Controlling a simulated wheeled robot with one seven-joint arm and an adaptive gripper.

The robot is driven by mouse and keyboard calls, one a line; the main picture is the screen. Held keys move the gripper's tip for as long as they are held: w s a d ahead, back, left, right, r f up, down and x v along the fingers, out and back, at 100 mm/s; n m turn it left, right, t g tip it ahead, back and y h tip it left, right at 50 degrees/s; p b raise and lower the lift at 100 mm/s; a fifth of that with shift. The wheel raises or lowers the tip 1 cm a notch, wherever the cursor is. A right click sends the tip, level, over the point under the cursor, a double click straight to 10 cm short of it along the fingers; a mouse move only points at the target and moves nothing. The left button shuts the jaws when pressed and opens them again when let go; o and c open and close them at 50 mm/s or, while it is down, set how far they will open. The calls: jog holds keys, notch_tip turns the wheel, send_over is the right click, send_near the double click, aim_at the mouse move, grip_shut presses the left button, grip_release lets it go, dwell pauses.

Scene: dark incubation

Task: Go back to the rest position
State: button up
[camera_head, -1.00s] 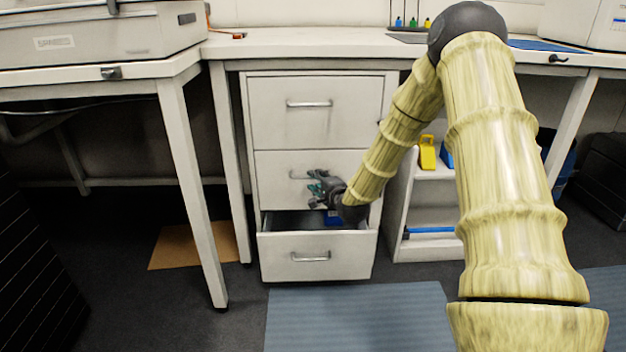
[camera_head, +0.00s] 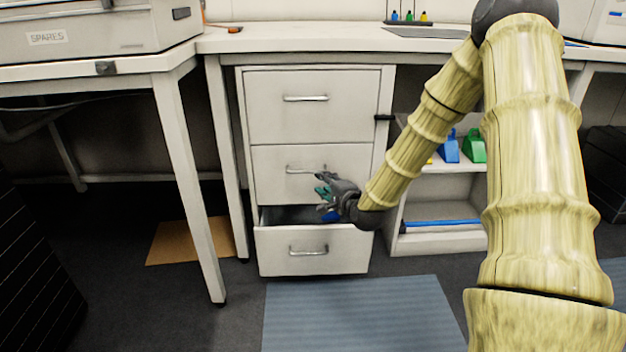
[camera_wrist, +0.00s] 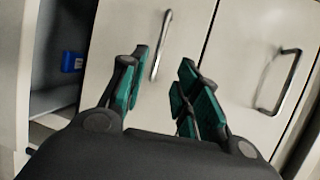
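My gripper (camera_head: 326,189) is in front of the drawer cabinet, just above the open bottom drawer (camera_head: 275,250). In the wrist view, my gripper (camera_wrist: 158,95) has its green-padded fingers spread apart with nothing between them. The middle drawer (camera_head: 270,172) and top drawer (camera_head: 340,125) are shut. A blue object (camera_head: 331,214) lies in the bottom drawer, partly hidden by my gripper. The blue object also shows in the wrist view (camera_wrist: 72,61).
The worktop (camera_head: 300,40) runs above the cabinet. A low shelf unit (camera_head: 440,240) with blue and green items stands right of it. A table leg (camera_head: 190,185) stands to the left. A blue-grey mat (camera_head: 360,315) lies on the floor in front.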

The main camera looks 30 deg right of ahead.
jog(key=shift+a, duration=0.1)
jog(key=s+a+f+n+g+y+p, duration=0.1)
jog(key=s+a+f+n+g, duration=0.35)
jog(key=s+a+f, duration=0.45)
jog(key=s+a+f+n+g+y+p, duration=0.1)
jog(key=s+a+f+n+g+p, duration=0.15)
jog(key=s+a+f+n, duration=0.65)
jog(key=s+a+f+n+g+p, duration=0.1)
jog(key=s+a+f+n+g, duration=0.2)
jog(key=s, duration=0.6)
jog(key=s+a+f+n+g+p, duration=0.1)
jog(key=s+a+f+g, duration=0.25)
jog(key=s+f, duration=0.4)
jog(key=s+a+f+n+g, duration=0.25)
jog(key=s+a, duration=0.25)
jog(key=s, duration=0.5)
notch_tip(320, 180, up, 37)
jog(key=p, duration=3.7)
jog(key=shift+w+d+p, duration=0.2)
jog(key=shift+d+p, duration=0.05)
jog(key=shift+p, duration=0.05)
jog(key=shift+a, duration=0.1)
